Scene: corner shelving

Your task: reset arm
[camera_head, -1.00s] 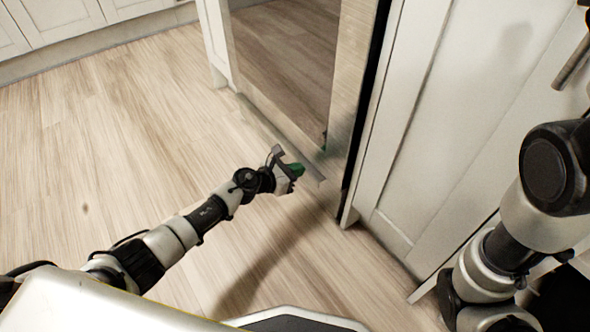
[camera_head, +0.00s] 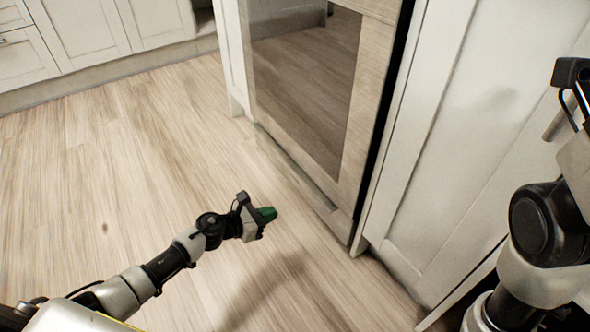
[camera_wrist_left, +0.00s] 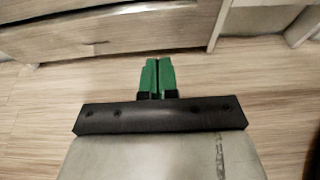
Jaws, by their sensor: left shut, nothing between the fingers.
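My left arm reaches in from the lower left of the head view. Its gripper (camera_head: 267,214) is low over the wooden floor, in front of the oven, and apart from it. In the left wrist view its two green fingers (camera_wrist_left: 158,75) lie together with nothing between them. My right arm (camera_head: 535,225) rises along the right edge of the head view. Its gripper fingers cannot be made out there.
An oven (camera_head: 305,85) with a dark glass door stands ahead, its door closed. White cabinets (camera_head: 455,130) stand to its right, close to my right arm. More white cabinets (camera_head: 85,35) line the back left. The wooden floor (camera_head: 110,160) on the left is clear.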

